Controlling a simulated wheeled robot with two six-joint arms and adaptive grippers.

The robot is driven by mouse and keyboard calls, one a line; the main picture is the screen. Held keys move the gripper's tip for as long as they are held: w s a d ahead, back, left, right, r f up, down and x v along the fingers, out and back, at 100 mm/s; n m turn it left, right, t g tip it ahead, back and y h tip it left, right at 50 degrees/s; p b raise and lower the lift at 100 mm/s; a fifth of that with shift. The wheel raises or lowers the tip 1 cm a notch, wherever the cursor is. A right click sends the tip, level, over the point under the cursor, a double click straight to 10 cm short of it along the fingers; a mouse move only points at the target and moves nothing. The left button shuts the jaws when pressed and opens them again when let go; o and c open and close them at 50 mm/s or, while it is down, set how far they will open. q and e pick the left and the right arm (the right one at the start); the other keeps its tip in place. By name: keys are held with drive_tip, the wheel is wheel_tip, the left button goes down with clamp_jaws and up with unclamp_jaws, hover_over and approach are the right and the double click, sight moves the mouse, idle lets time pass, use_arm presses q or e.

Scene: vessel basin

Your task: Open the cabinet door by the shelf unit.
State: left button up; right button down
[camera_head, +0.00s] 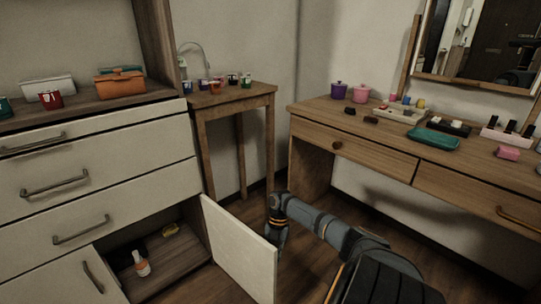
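The cabinet door (238,248) is a pale panel low on the cabinet, below the shelf unit (155,35). It stands swung outward, and the compartment (172,268) behind it is exposed. A bottle with an orange label (142,264), a small yellow item (170,230) and a dark item lie inside. My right gripper (279,238) points down at the right side of the door, close to its free edge. Whether it touches the door is unclear, and its fingers are too small and dark to read. My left gripper is out of view.
Another closed door with a handle (93,277) is at the lower left, under several drawers (90,190). A small side table (236,98) with cups stands behind the open door. A dressing table (400,150) with pots and trays stands at right. Floor shows between them.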

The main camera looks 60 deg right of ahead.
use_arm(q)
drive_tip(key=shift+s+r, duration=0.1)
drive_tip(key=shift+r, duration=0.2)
use_arm(e)
drive_tip(key=shift+d, duration=0.1)
drive_tip(key=c, duration=1.7)
unclamp_jaws()
drive_tip(key=v, duration=1.2)
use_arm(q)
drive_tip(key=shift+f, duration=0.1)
use_arm(e)
drive_tip(key=shift+s, duration=0.1)
